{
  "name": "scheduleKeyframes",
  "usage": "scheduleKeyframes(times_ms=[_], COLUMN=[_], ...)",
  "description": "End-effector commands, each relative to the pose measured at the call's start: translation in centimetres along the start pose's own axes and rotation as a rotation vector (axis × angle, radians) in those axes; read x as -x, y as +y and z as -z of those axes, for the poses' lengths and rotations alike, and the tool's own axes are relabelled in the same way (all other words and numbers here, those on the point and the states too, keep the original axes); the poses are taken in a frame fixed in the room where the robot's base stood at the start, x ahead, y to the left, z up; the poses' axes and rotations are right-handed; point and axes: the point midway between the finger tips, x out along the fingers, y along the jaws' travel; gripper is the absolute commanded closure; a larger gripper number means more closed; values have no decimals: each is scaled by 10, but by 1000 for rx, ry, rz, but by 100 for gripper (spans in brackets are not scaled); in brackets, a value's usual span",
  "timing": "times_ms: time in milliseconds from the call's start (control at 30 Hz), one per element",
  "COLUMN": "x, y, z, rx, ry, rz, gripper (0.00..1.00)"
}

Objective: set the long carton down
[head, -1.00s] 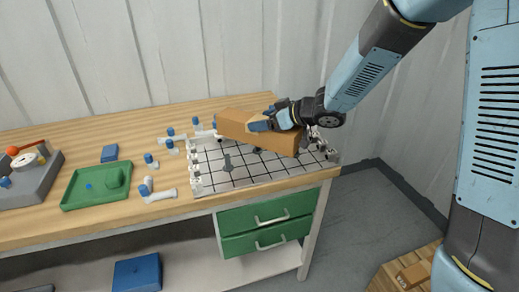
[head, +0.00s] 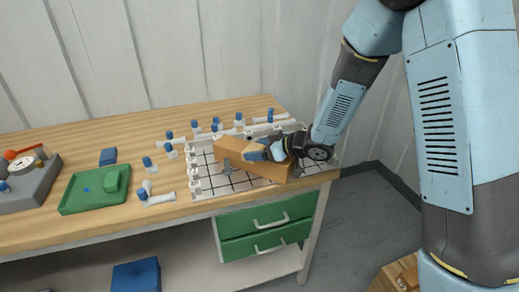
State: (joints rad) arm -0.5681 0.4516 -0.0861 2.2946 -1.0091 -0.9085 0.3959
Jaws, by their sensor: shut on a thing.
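The long carton (head: 229,151) is a brown box over the white, black-lined grid panel (head: 213,182) at the right end of the wooden workbench. It slants from upper left to lower right. My gripper (head: 264,152), with blue fingers, is shut on the carton near its middle and partly hides it. The carton looks low over the panel; I cannot tell whether its underside touches.
White fittings with blue caps (head: 148,163) stand left of the panel and behind it. A green tray (head: 95,188) and a grey gauge unit (head: 30,180) sit further left. Green drawers (head: 265,220) are below the bench top. Bare wood lies at the back left.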

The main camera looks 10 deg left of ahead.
Motion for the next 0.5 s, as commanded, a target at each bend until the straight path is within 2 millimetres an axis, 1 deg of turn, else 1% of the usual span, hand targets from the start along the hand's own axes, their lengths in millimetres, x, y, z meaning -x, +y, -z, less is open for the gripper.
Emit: scheduleKeyframes(times_ms=[33,200,500], x=[0,0,3], y=[0,0,1], z=[0,0,0], rx=[0,-1,-1], ry=[0,0,0], rz=[0,0,-2], gripper=[17,1,0])
